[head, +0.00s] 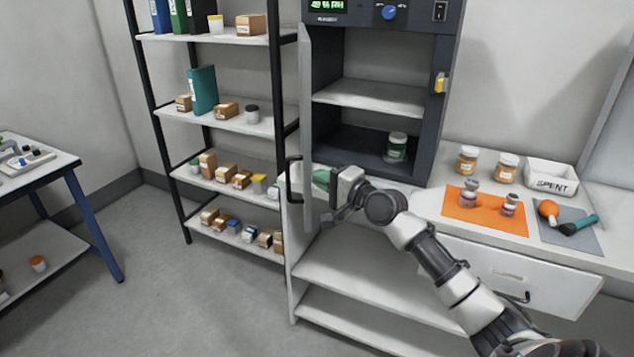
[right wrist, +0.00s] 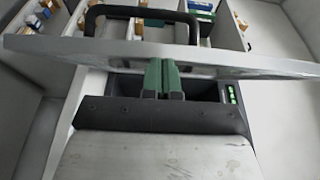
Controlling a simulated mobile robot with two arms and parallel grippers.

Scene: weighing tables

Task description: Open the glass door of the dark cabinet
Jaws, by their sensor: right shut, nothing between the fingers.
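The dark cabinet (head: 323,60) stands at the upper middle of the head view, with its inside showing. Its glass door (head: 306,120) is swung out at the left side and seen nearly edge-on. The dark handle (head: 291,180) is on the door's outer face; it also shows in the right wrist view (right wrist: 142,12), beyond the door (right wrist: 215,60). My right gripper (head: 324,178) is shut and empty, on the inner side of the door. Its green fingertips (right wrist: 162,76) are close to the door; I cannot tell whether they touch. My left gripper is not in view.
A jar (head: 397,146) stands inside the cabinet. Right of it, the counter holds jars on an orange mat (head: 455,208) and a white "SPENT" bin (head: 552,177). A drawer (head: 510,272) below sticks out. A stocked shelf rack (head: 222,122) stands left of the door; floor (head: 190,300) is clear.

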